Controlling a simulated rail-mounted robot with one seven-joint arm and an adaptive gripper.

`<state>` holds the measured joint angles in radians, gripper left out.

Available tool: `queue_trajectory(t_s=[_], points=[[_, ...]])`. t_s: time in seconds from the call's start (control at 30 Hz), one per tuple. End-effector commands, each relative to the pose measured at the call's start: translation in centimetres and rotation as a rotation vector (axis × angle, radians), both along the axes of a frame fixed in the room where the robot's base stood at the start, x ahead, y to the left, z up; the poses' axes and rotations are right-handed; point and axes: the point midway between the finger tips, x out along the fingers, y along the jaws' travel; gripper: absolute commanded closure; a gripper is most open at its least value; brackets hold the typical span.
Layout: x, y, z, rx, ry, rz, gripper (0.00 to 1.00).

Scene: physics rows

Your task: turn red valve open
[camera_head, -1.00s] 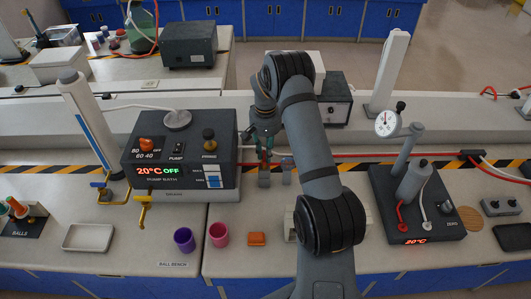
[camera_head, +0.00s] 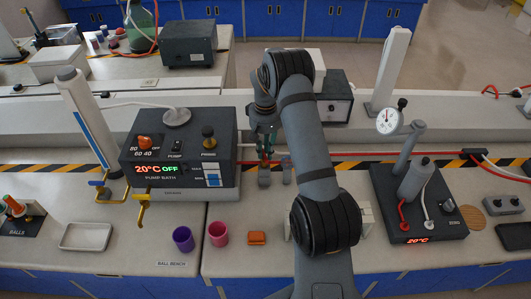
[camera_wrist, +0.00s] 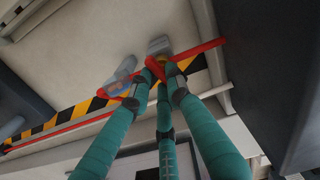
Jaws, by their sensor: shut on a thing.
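My gripper (camera_wrist: 158,80) has teal fingers with dark joints and is shut on the red handle. The fingertips cover part of it. In the head view my gripper (camera_head: 266,152) points down at the red line behind the bench, between the pump bath and my arm. Two small grey blocks (camera_head: 264,177) stand just below it. The valve itself is too small and covered to make out there.
The pump bath (camera_head: 182,150), reading 20°C OFF, stands close left of my gripper.

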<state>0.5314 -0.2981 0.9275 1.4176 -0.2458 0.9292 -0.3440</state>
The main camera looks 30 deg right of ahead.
Motion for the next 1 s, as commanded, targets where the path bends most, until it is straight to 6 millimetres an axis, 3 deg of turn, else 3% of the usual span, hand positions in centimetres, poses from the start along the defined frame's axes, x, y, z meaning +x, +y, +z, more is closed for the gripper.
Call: queue_trajectory(t_s=[1.0], points=[[0.49, 0.13, 0.08, -0.001, -0.002, 0.951, 1.0]])
